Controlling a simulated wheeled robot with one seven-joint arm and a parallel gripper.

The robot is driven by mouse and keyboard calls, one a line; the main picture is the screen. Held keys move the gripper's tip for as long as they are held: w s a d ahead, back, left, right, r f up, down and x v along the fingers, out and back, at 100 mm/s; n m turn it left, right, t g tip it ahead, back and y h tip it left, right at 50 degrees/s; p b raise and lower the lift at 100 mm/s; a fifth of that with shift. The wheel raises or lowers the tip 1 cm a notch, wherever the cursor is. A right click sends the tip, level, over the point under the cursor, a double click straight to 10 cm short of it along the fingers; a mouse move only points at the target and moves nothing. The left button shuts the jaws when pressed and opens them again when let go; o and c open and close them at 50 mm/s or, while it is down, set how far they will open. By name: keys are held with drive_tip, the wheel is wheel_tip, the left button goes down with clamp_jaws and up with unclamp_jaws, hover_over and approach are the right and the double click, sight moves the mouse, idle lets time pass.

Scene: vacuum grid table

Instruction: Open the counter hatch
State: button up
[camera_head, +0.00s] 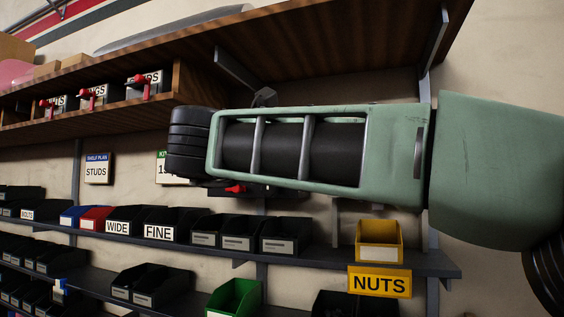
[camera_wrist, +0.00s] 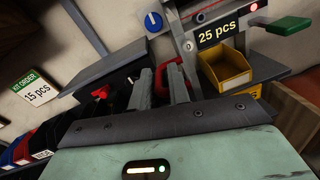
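In the wrist view, the counter (camera_wrist: 187,42) is a grey device with a "25 pcs" display (camera_wrist: 217,33). A red handle (camera_wrist: 160,76) stands low on its front, with a keyhole-like spot beside it. I cannot clearly make out the hatch panel. My gripper (camera_wrist: 160,72) has its two grey fingers apart, with the red handle showing between or just behind them. I cannot tell whether they touch it. In the head view, my green arm hides the gripper and most of the counter. A small red part (camera_head: 235,188) shows under the arm.
A yellow bin (camera_wrist: 228,70) and a green lever (camera_wrist: 290,28) lie right of the counter in the wrist view. In the head view, shelves hold several dark bins, a green bin (camera_head: 233,298) and a yellow "NUTS" bin (camera_head: 379,247).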

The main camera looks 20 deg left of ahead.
drive_tip(key=s+a+b, duration=0.1)
drive_tip(key=s+b, duration=0.4)
drive_tip(key=s, duration=1.1)
drive_tip(key=shift+s+a, duration=0.25)
drive_tip(key=shift+s, duration=0.1)
